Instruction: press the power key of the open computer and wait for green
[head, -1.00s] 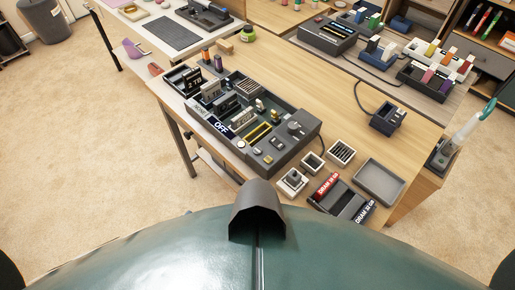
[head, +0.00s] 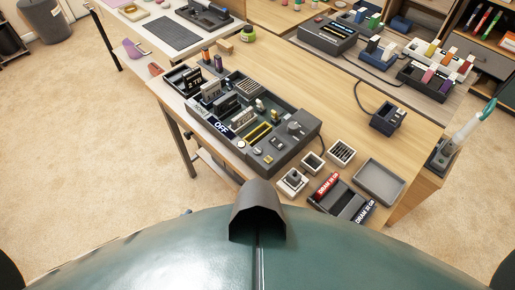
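The open computer (head: 297,149) is a dark grey case on the wooden table, with its inner modules exposed. A small display on its front left edge reads OFF (head: 221,126). Small keys (head: 257,150) sit on its front part near a yellow-framed slot (head: 258,133); I cannot tell which one is the power key. No green light is clear on the case. Neither of my grippers shows in the head view; my own rounded green body fills the bottom.
Small square parts (head: 292,181), a holder with red and black DRAM sticks (head: 327,186) and an empty grey tray (head: 379,182) lie right of the computer. A dark blue device (head: 387,119) stands behind them.

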